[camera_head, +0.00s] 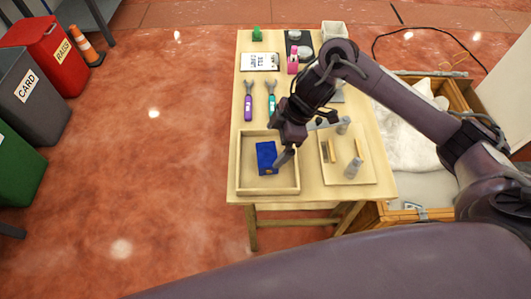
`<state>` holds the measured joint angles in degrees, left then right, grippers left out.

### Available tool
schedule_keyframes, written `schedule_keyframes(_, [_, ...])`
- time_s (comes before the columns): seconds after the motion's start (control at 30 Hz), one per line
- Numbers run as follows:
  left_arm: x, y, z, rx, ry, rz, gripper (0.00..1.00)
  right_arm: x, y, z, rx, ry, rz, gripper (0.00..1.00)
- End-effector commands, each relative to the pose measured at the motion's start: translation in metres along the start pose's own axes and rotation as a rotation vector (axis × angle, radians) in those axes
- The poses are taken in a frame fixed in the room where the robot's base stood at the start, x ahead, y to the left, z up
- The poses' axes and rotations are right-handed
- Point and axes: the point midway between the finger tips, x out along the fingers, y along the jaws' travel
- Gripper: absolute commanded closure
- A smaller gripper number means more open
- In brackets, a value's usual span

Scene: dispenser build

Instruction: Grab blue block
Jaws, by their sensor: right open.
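The blue block (266,157) lies in a shallow wooden tray (242,188) at the near left of the table. A small orange-brown spot shows at its near edge. My right gripper (303,142) reaches in from the right and is open, with its grey fingers spread apart. One finger reaches over the tray beside the block's right side; I cannot tell whether it touches. The other finger points right, toward the wooden board. My left gripper is not in view.
An open wooden crate (462,93) is at the right.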

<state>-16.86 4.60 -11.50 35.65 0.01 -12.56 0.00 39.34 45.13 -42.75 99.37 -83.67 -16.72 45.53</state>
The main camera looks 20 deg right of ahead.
Motion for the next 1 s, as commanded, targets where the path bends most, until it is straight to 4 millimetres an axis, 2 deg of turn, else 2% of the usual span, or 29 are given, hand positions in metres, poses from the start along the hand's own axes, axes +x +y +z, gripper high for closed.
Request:
schedule_keyframes(0.1, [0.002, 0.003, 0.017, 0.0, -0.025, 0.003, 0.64, 0.015, -0.001, 0.001, 0.001, 0.002, -0.003, 0.0])
schedule_keyframes(0.23, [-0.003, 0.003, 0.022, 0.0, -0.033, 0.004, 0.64, 0.034, -0.001, 0.002, 0.003, 0.0, -0.004, 0.0])
schedule_keyframes(0.4, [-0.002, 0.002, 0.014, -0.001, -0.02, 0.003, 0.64, 0.052, 0.0, 0.002, 0.0, 0.001, 0.0, 0.0])
schedule_keyframes(0.57, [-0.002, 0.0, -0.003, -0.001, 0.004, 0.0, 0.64, 0.055, 0.0, 0.002, -0.001, 0.0, 0.002, 0.0])
schedule_keyframes(0.67, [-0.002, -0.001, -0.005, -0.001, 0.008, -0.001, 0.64, 0.054, 0.0, 0.002, -0.001, 0.0, 0.001, 0.01])
schedule_keyframes(1.0, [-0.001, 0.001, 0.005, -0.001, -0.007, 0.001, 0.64, 0.054, 0.0, 0.002, 0.0, 0.001, 0.002, 0.46])
